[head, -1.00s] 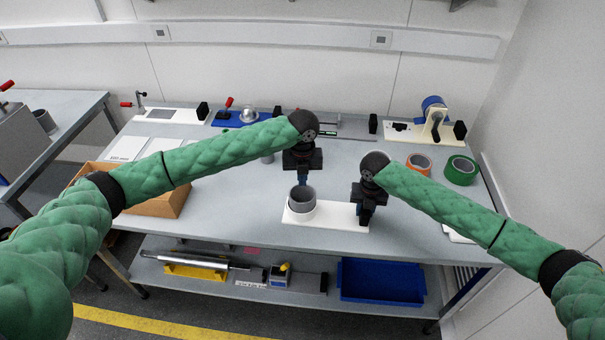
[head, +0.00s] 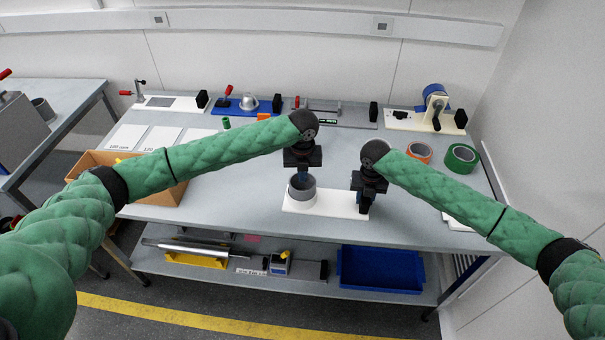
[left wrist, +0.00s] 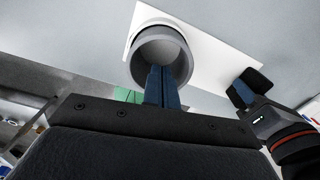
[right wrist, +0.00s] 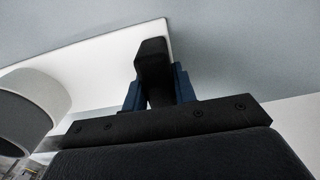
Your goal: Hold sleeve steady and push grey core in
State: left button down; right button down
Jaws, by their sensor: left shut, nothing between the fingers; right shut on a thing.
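The grey core (head: 303,193) is a hollow ring standing upright in the short pale sleeve (head: 298,208), with part of it above the sleeve. Both show at the left of the right wrist view, the core (right wrist: 22,115) and the sleeve (right wrist: 48,86). The sleeve stands on a white plate (head: 330,206). My left gripper (head: 302,180) is shut and empty, its fingertips at the core's rim. In the left wrist view they overlap the core's opening; I cannot tell whether they touch. My right gripper (head: 363,205) is shut on the plate's black upright block (right wrist: 152,62).
A cardboard box (head: 150,185) stands to the left. Orange tape (head: 419,153) and green tape (head: 462,158) lie to the right. Fixtures line the back edge, including a blue tape dispenser (head: 435,103). A blue bin (head: 380,269) sits on the lower shelf.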

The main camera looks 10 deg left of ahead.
pick_arm(q)
jog(key=shift+f, duration=0.5)
dwell(0.5)
notch_tip(320, 180, up, 15)
dwell(0.9)
jog(key=shift+f, duration=0.1)
notch_tip(320, 180, down, 14)
jog(key=shift+r, duration=0.2)
dwell(0.7)
jog(key=shift+f, duration=0.65)
dwell(0.5)
jog(key=shift+r, duration=0.15)
notch_tip(320, 180, up, 15)
jog(key=shift+f, duration=0.2)
dwell(0.9)
